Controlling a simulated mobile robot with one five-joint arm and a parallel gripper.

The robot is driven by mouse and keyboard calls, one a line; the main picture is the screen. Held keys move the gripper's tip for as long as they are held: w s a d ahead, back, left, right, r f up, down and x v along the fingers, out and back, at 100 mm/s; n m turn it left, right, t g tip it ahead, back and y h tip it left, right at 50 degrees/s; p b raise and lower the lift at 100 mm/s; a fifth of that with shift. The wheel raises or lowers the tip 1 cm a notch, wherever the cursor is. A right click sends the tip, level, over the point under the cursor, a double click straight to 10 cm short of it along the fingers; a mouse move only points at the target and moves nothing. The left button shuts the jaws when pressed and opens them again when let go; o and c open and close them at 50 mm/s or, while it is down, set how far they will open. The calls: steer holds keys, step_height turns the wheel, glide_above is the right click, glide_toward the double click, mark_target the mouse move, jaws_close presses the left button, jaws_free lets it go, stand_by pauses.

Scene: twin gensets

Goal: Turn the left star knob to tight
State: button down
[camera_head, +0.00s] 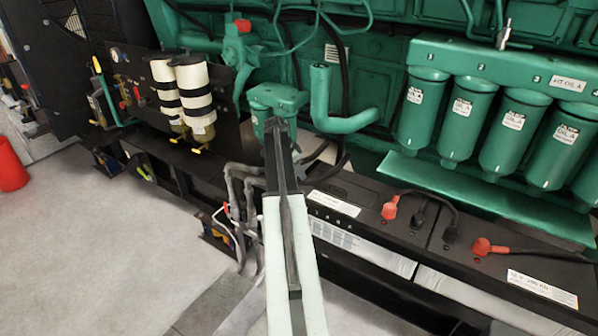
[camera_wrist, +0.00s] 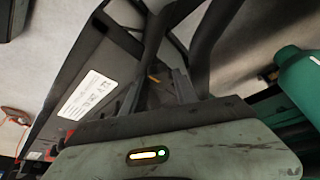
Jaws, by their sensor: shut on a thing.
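My gripper (camera_head: 277,124) is at the far end of my arm, in front of the green housing (camera_head: 277,95) near the middle of the head view. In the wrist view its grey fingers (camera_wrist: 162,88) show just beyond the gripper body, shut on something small. The left star knob cannot be made out clearly in either view; it is hidden at the fingers, and its turn position cannot be read. A small yellow piece (camera_wrist: 153,78) shows by the fingertips.
Two black-banded cream filters (camera_head: 190,92) stand to the left. Several green oil filters (camera_head: 470,118) hang at the right. A black battery (camera_head: 345,195) with red-capped terminals lies below right. Grey hoses (camera_head: 240,190) run beside my arm. Open floor (camera_head: 90,250) is at the lower left.

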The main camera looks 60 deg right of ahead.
steer(key=shift+m, duration=0.6)
steer(key=shift+g+y, duration=0.3)
steer(key=c, duration=0.9)
jaws_free()
steer(key=shift+c, duration=0.2)
steer(key=shift+r, duration=0.1)
steer(key=p+v, duration=0.7)
steer(key=shift+r, duration=0.2)
steer(key=shift+w+a, duration=0.1)
steer(key=shift+a, duration=0.05)
